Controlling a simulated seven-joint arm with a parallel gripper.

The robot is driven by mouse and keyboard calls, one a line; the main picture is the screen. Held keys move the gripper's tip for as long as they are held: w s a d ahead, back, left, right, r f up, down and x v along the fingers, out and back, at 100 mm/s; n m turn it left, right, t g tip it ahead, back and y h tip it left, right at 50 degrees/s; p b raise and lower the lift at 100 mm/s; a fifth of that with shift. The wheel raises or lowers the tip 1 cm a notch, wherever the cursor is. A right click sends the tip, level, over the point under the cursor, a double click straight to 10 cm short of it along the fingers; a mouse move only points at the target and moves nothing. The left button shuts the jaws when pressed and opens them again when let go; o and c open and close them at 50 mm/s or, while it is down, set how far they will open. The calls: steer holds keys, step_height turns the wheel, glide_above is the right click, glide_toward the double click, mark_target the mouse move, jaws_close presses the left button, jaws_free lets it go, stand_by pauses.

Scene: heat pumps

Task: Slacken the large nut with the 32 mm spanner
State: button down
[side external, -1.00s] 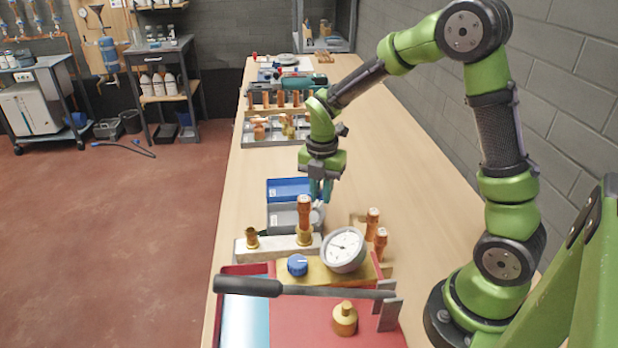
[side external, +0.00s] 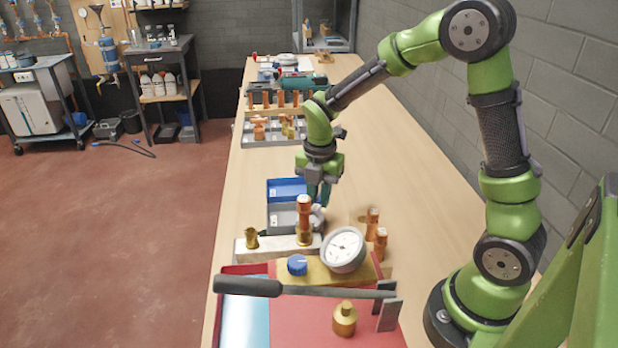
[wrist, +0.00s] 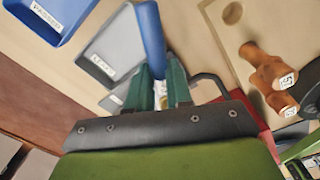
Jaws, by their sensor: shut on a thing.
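My gripper (side external: 319,194) hangs above the bench, behind the upright copper pipe and beside the trays. In the wrist view its teal fingers (wrist: 160,88) are shut on a blue bar, which I take to be the spanner (wrist: 152,40). The bar's ends and any size mark cannot be made out. A brass nut (side external: 304,237) sits at the foot of the upright copper pipe (side external: 304,212) on a pale block (side external: 279,246). A smaller brass fitting (side external: 251,239) stands at its left. I cannot tell for sure which nut is the large one. The gripper is apart from both.
A blue tray (side external: 285,187) and a grey tray (side external: 281,216) lie left of my gripper. A pressure gauge (side external: 344,249), copper stubs (side external: 373,220) and a black-handled tool (side external: 250,287) are in front. The bench (side external: 400,180) to the right is clear.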

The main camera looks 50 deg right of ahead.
steer(key=shift+a, duration=0.2)
steer(key=shift+s+a, duration=0.15)
steer(key=shift+a, duration=0.2)
steer(key=shift+s+a, duration=0.15)
steer(key=shift+a, duration=0.3)
stand_by(0.4)
steer(key=shift+s+a, duration=0.1)
steer(key=shift+a, duration=0.15)
